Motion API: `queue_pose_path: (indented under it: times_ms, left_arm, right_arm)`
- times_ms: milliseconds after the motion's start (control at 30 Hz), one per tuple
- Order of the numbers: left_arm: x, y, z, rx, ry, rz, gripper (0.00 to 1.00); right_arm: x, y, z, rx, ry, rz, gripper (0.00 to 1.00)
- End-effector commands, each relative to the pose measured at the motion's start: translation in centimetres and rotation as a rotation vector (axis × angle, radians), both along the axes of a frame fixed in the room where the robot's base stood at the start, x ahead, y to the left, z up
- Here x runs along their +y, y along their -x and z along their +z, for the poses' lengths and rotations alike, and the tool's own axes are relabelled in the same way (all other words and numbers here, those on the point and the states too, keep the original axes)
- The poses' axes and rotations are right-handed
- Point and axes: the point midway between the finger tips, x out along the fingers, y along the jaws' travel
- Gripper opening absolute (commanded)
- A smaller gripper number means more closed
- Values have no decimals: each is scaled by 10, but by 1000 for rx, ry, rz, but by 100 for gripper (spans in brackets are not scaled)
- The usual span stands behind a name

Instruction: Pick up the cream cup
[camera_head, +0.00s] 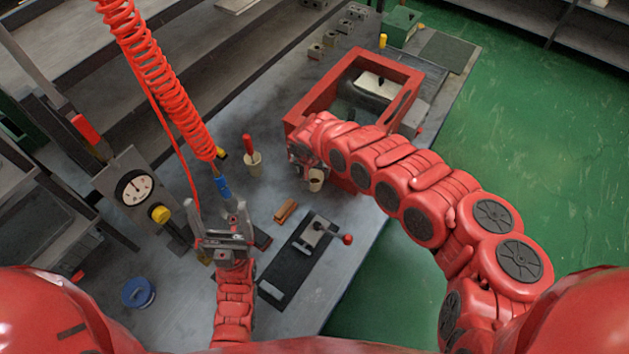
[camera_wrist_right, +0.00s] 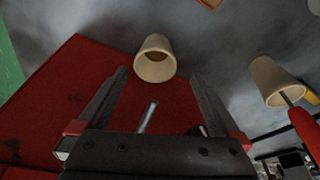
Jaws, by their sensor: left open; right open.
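A cream cup (camera_head: 316,181) stands on the grey bench beside the red box's near corner, just below my right gripper (camera_head: 303,168). In the right wrist view the same cream cup (camera_wrist_right: 154,62) is ahead of my right gripper (camera_wrist_right: 158,78), roughly centred between the open fingers and apparently not held. A second cream cup (camera_head: 252,165) stands to the left with a red-handled tool in it; it also shows at the right of the wrist view (camera_wrist_right: 272,82). My left gripper (camera_head: 221,222) is open, below the blue hose end (camera_head: 222,186).
A red open-topped box (camera_head: 378,60) stands right behind my right gripper. A coiled red hose (camera_head: 160,75) hangs at left near a gauge panel (camera_head: 127,180). A black fixture (camera_head: 297,262), an orange-brown block (camera_head: 286,211) and a blue ring-shaped item (camera_head: 138,292) lie in front.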

Motion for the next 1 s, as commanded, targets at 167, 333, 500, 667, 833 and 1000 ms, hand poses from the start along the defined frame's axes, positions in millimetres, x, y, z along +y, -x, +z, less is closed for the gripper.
queue_pose_path:
  times_ms: [167,333,500,667,833,1000]
  left_arm:
    - [0,0,11,0,0,0,91]
    - [0,0,9,0,0,0,91]
    - [0,0,7,0,0,0,91]
    - [0,0,7,0,0,0,91]
    - [0,0,7,0,0,0,91]
    - [0,0,7,0,0,0,91]
  right_arm:
    - [-3,1,-16,6,-1,-1,100]
    - [-6,-4,-40,3,-3,-1,100]
    - [-8,-8,-49,2,-1,0,100]
    - [-9,-8,-50,2,1,0,100]
    - [-9,-8,-50,2,0,0,89]
    - [-9,-8,-49,2,0,0,59]
